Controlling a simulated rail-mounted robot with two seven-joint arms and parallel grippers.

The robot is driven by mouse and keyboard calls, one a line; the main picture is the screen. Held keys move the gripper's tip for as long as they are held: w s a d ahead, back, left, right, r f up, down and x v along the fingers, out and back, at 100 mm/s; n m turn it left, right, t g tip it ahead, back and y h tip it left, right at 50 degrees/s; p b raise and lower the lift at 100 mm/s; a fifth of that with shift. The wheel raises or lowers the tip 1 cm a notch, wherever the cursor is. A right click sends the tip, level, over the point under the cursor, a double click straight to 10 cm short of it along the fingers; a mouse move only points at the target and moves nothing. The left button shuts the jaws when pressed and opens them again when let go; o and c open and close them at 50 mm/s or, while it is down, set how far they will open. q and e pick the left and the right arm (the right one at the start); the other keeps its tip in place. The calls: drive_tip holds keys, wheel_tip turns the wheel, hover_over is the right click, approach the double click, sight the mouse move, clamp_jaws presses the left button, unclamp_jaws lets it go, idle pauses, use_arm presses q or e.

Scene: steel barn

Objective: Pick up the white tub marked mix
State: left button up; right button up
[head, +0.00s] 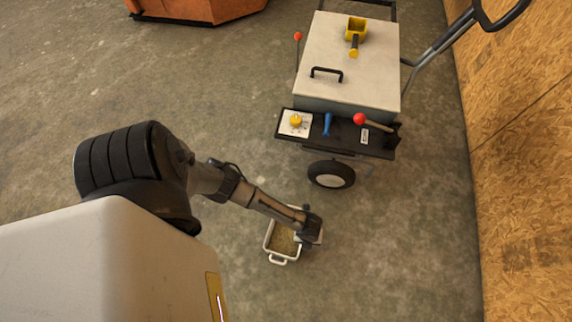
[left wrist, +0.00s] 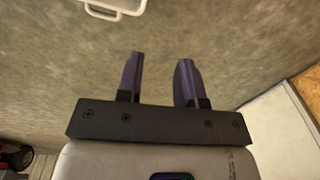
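A white tub (head: 268,240) with a loop handle stands on the concrete floor in the head view, holding a grainy tan material. No mix marking can be read on it. Part of its white rim and a handle (left wrist: 114,12) show at the top edge of the left wrist view. My left gripper (head: 308,238) is over the tub's right side in the head view and hides part of it. In the left wrist view my left gripper (left wrist: 160,75) has its two fingers apart with nothing between them; the tub lies beyond the fingertips. My right gripper is not in view.
A wooden board wall (head: 520,150) runs along the right. An orange container (head: 195,8) is at the back left. Floor left of the cart is clear.

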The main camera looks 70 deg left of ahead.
use_arm(q)
drive_tip(key=shift+m+y, duration=0.4)
drive_tip(key=shift+m, duration=0.5)
drive_tip(key=a+f+b, duration=0.1)
drive_tip(key=f+b, duration=0.2)
drive_tip(key=f, duration=0.2)
drive_tip(key=a+f+b, duration=0.2)
drive_tip(key=f+b, duration=0.1)
drive_tip(key=f, duration=0.2)
drive_tip(key=w+a+f+b, duration=0.1)
drive_tip(key=f+b, duration=0.2)
drive_tip(key=f, duration=0.3)
drive_tip(key=shift+a+b, duration=0.15)
drive_tip(key=shift+b, duration=0.15)
drive_tip(key=shift+f+b, duration=0.4)
drive_tip(key=shift+f, duration=0.15)
wheel_tip(320, 180, down, 5)
drive_tip(key=b, duration=0.4)
drive_tip(key=shift+s+f+b, duration=0.1)
drive_tip(key=shift+b, duration=0.2)
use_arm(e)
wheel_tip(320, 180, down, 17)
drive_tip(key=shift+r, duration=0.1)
use_arm(q)
clamp_jaws()
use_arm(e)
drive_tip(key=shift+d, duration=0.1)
